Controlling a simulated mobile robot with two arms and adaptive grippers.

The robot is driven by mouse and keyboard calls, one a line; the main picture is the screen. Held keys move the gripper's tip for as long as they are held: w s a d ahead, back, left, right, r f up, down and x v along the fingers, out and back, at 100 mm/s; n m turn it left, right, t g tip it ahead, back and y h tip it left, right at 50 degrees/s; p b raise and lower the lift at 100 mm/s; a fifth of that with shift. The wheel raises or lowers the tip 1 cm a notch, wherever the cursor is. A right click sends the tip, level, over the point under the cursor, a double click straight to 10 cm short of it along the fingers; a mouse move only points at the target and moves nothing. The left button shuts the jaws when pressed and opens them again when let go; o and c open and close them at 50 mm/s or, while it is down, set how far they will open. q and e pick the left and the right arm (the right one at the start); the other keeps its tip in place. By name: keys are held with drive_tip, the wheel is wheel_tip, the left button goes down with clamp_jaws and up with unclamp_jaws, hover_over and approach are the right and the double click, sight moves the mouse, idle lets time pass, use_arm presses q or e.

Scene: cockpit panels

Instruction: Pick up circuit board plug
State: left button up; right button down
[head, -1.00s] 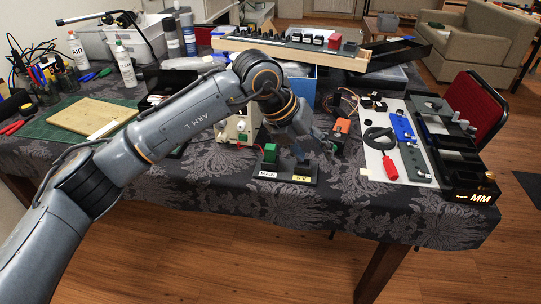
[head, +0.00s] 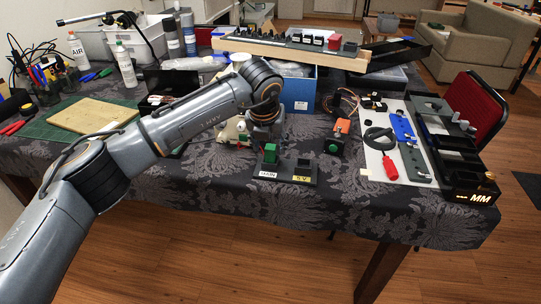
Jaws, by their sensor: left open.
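I cannot tell for sure which part is the circuit board plug. A small green block (head: 271,153) stands upright in the left side of a black holder (head: 290,174) with labels that seem to read MAIN and 5V. The right side of the holder looks empty. To its right stands a dark box with a green button (head: 333,146) and an orange part (head: 342,126) above it. My left gripper (head: 264,137) points down just behind and above the green block, open. Its fingertips are small and partly hidden, and I see nothing held. My right gripper is out of view.
A beige device (head: 234,131) stands close to the left of my gripper. A blue box (head: 299,92) and a long wooden tray (head: 290,52) are behind. A white board (head: 376,150) with a red-handled tool (head: 390,168) lies at right. The front tablecloth is clear.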

sight(271, 147)
use_arm(q)
drive_tip(key=x, duration=0.4)
drive_tip(key=shift+w+r, duration=0.1)
drive_tip(key=shift+w, duration=0.1)
drive_tip(key=shift+w+f, duration=0.1)
drive_tip(key=shift+f, duration=0.1)
clamp_jaws()
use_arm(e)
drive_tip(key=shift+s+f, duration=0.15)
use_arm(q)
drive_tip(key=shift+r, duration=0.15)
